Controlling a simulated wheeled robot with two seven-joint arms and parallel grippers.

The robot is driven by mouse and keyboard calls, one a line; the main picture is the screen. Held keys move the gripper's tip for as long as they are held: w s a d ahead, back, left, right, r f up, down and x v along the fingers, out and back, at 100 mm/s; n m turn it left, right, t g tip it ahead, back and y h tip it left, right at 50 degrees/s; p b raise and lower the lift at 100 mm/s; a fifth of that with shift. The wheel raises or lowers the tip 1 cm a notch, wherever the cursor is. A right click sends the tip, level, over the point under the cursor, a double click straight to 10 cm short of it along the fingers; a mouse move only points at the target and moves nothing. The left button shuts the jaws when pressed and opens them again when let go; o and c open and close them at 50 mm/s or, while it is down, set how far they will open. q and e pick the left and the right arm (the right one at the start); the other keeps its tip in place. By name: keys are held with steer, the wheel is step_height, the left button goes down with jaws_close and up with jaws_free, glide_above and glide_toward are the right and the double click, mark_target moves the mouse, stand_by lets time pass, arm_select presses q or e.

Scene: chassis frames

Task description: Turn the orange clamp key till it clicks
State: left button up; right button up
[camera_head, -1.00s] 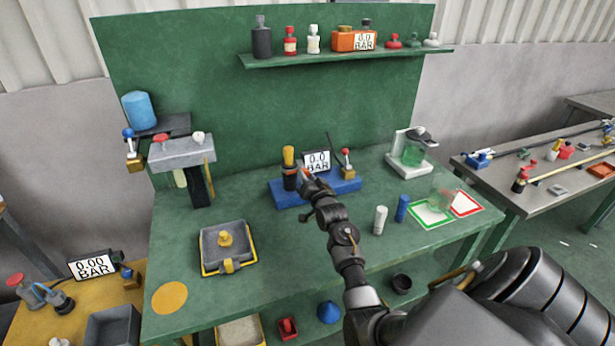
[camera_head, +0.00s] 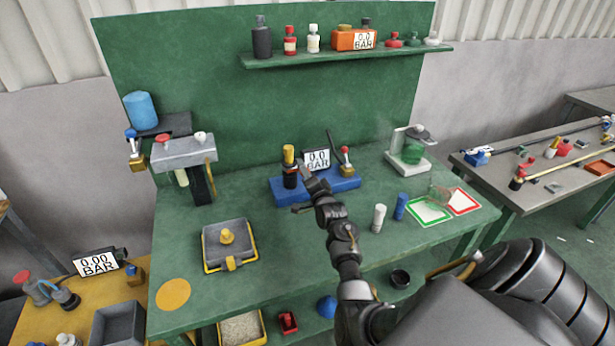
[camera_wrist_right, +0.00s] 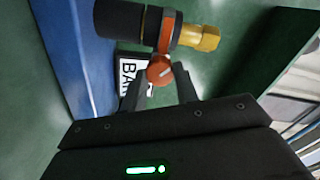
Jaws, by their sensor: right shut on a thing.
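The orange clamp key (camera_wrist_right: 160,70) shows in the right wrist view as a ring around a black cylinder (camera_wrist_right: 118,20), with a round orange knob toward me. A yellow end piece (camera_wrist_right: 200,37) is on the cylinder's far side. My right gripper (camera_wrist_right: 160,85) has its fingers on either side of the knob and is shut on it. In the head view the right gripper (camera_head: 308,176) is at the black cylinder with the yellow top (camera_head: 289,156), on the blue base (camera_head: 330,188). The key is hidden there behind the gripper. My left gripper is not in view.
A gauge display (camera_head: 316,159) reading 0.0 BAR and a red-knobbed valve (camera_head: 346,160) stand close on the same base. White (camera_head: 379,217) and blue (camera_head: 401,206) cylinders stand to the right. A grey tray (camera_head: 229,258) lies left; bench space between is clear.

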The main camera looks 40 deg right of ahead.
steer(key=shift+r, duration=0.1)
stand_by(0.3)
steer(key=o, duration=1)
steer(key=b+v, duration=0.2)
steer(key=v, duration=0.8)
steer(key=shift+s+a, duration=0.15)
steer(key=shift+s, duration=0.2)
